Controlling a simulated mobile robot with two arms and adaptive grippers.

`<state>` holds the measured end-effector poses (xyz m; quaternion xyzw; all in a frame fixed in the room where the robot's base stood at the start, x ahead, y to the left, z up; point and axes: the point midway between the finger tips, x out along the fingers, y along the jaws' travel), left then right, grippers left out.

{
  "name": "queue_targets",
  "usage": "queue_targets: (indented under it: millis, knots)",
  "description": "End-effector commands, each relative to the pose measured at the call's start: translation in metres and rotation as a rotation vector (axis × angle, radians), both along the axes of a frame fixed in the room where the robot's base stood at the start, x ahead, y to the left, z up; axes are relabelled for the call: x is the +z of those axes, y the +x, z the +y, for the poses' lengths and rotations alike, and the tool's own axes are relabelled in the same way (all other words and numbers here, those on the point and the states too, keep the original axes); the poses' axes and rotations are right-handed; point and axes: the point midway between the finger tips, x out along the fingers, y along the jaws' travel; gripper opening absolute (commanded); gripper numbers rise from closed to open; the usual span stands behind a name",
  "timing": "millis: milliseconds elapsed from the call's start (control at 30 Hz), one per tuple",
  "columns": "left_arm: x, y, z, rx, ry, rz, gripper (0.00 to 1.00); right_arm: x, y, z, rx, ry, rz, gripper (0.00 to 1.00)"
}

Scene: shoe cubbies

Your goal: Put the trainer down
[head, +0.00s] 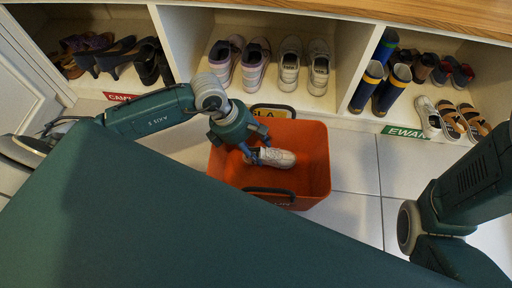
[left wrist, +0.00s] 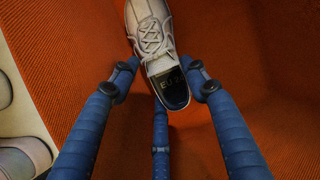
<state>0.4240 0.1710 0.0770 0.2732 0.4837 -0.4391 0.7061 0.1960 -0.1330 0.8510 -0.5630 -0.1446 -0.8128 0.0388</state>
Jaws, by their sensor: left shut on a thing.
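A white lace-up trainer (head: 277,158) shows in the head view within the outline of an orange basket (head: 316,155) with dark handles. My left gripper (head: 257,155) reaches over the basket and is shut on the trainer's heel end. In the left wrist view the trainer (left wrist: 150,28) points away, with its dark insole marked "EU" near the fingers. The left gripper's fingertips (left wrist: 162,78) sit on both sides of the heel. Orange basket walls (left wrist: 255,50) fill most of that view. I cannot tell whether the trainer touches the basket's bottom. My right gripper is out of view.
Behind the basket stand white cubbies (head: 185,45) with several pairs of shoes and a wooden top (head: 420,12). Green "EWAN" (head: 403,131) and red "CAM" (head: 118,97) labels mark two. Pale tiled floor (head: 350,175) is clear right of the basket.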

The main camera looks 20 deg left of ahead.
Motion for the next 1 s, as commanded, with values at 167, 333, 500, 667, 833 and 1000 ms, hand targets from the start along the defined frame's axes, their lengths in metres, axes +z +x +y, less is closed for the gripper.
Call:
queue_targets:
  millis: [167, 333, 500, 667, 833, 1000]
  knots:
    - [-0.008, 0.0, 0.0, -0.001, 0.001, -0.001, 0.18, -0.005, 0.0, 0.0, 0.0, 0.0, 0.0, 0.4]
    - [-0.012, 0.0, 0.001, 0.0, 0.002, 0.001, 0.18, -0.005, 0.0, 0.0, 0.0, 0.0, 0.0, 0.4]
    - [-0.014, -0.002, 0.0, -0.002, 0.002, 0.003, 0.66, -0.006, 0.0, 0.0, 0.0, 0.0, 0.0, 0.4]
    - [-0.015, -0.003, 0.0, -0.003, 0.002, 0.005, 0.66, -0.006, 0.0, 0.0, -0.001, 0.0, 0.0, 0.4]
    - [-0.006, -0.003, -0.001, -0.003, 0.001, 0.004, 0.66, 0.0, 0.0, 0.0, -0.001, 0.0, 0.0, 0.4]
    - [0.027, -0.005, 0.009, -0.001, 0.005, 0.004, 0.66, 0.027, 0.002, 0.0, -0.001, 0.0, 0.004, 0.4]
